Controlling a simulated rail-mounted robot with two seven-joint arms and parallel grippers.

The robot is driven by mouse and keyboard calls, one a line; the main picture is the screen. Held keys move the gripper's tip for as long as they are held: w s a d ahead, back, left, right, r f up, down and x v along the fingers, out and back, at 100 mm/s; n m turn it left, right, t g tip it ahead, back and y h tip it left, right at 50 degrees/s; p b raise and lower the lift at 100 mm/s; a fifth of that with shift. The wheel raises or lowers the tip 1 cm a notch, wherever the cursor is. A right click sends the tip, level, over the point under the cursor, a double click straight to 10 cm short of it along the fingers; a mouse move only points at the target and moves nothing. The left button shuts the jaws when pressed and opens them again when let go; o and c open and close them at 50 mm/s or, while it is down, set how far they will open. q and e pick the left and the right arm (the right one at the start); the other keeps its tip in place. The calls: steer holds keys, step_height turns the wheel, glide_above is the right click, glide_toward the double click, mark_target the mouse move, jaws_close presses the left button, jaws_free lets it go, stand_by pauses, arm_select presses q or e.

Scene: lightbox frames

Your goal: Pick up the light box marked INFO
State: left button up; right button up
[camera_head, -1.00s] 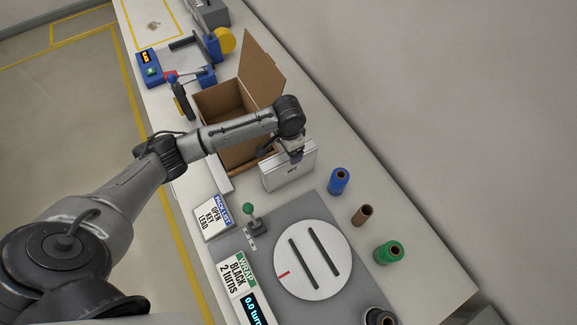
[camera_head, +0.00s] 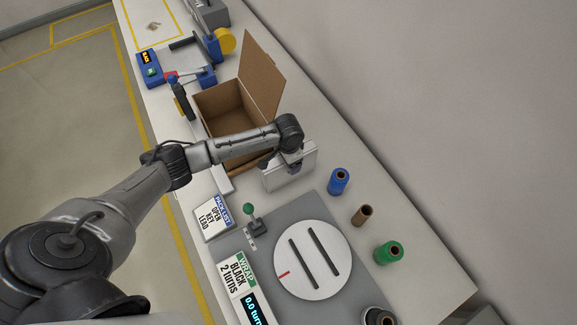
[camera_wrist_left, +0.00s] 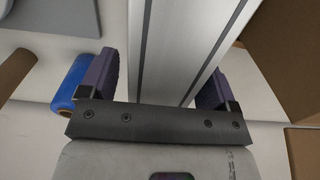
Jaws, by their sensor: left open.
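The light box (camera_head: 303,172) is a flat silver-white case standing on edge on the bench, beside the open cardboard carton. The mark on its face is covered by my gripper in the head view. My left gripper (camera_head: 282,165) is at the top of the light box, jaws open. In the left wrist view, the box's silver edge (camera_wrist_left: 170,50) runs between the two purple fingers of my left gripper (camera_wrist_left: 158,85), with gaps at both sides. My right gripper is not in view.
An open cardboard carton (camera_head: 262,75) stands behind the light box. Blue (camera_head: 339,181), brown (camera_head: 363,215) and green (camera_head: 389,252) rolls stand to the right. A grey plate with a white turntable (camera_head: 313,275) and a green-knobbed lever (camera_head: 249,209) lies in front.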

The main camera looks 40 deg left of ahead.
arm_select(q)
steer(key=shift+c, duration=0.2)
steer(key=shift+r, duration=0.1)
jaws_close()
stand_by(0.4)
